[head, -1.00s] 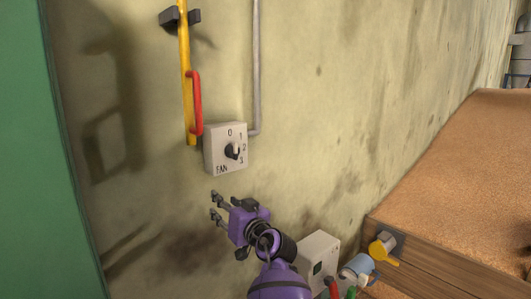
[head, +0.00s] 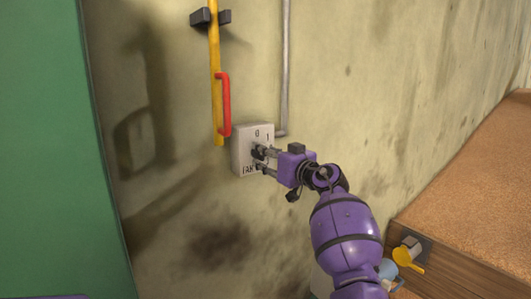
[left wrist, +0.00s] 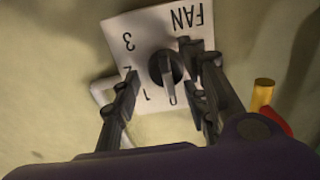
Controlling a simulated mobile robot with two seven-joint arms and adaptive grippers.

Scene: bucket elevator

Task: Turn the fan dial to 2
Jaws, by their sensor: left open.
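The fan switch box (head: 240,148) is a pale square plate on the wall, marked FAN with 0, 1, 2 and 3. My left gripper (head: 260,159) is in front of it and hides the dial and part of the markings in the head view. In the left wrist view, the plate (left wrist: 140,32) appears upside down. The dark round dial (left wrist: 165,70) has a grey pointer directed at about 0. My left gripper (left wrist: 165,92) is open, with one finger on each side of the dial. I cannot tell whether either finger touches it.
A yellow bar (head: 214,70) with a red handle (head: 225,105) hangs just above the switch box. A grey pipe (head: 286,60) runs up the wall. A green panel (head: 50,140) stands at the left. A wooden bin (head: 470,262) with brown material and a yellow lever (head: 408,256) is at lower right.

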